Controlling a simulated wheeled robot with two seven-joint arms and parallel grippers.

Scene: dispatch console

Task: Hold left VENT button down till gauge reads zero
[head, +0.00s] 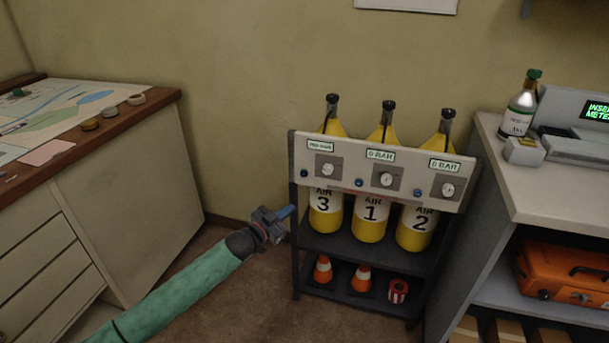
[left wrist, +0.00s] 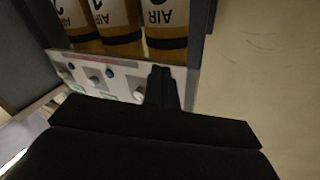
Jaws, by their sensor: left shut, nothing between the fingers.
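A white panel (head: 461,168) on a dark rack carries three dials and three small displays. The left display (head: 320,146) is too small to read; the middle display (head: 381,155) and right display (head: 445,166) read 0 BAR. Similar blue buttons show beside the middle and right dials. My left gripper (head: 288,212) is shut and empty, low and left of the panel, apart from the left button. In the left wrist view its fingers (left wrist: 162,82) overlap the panel's end. My right gripper is out of view.
Three yellow air cylinders (head: 369,222) stand behind the panel. Cones (head: 323,270) and a red-white roll (head: 398,290) sit on the lower shelf. A map desk (head: 145,200) is at left, a grey counter (head: 500,180) at right. Floor between desk and rack is clear.

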